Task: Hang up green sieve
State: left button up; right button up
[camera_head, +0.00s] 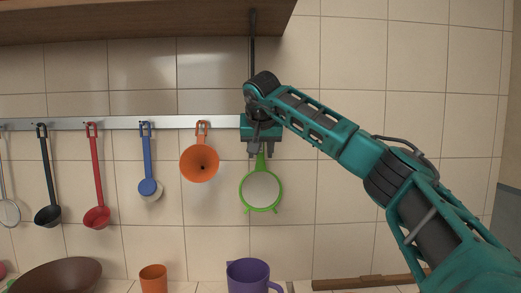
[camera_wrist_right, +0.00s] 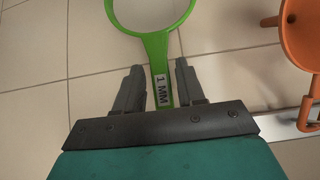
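The green sieve (camera_head: 261,190) hangs down in front of the tiled wall, just under the right end of the rail, its round mesh lowest. My right gripper (camera_head: 261,152) points down over the sieve's handle. In the wrist view the green handle (camera_wrist_right: 160,72), labelled "1 MM", lies between the two fingers of the right gripper (camera_wrist_right: 160,82). Narrow gaps show on both sides, so the fingers are open around it. The top end of the handle is hidden behind my gripper, so I cannot see whether it sits on a hook. My left gripper is not in view.
The metal rail (camera_head: 100,123) holds an orange funnel (camera_head: 200,163), a blue scoop (camera_head: 148,187), red and black ladles and another strainer. The funnel hangs close left of the sieve. A purple mug (camera_head: 247,275), orange cup (camera_head: 153,278) and brown bowl (camera_head: 58,276) stand below.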

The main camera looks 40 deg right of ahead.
jog(key=shift+o, duration=0.9)
jog(key=v, duration=1.3)
jog(key=shift+d, duration=0.1)
jog(key=shift+s+a+b, duration=0.35)
jog(key=shift+s+a, duration=0.95)
jog(key=shift+s, duration=0.2)
jog(key=shift+c, duration=0.2)
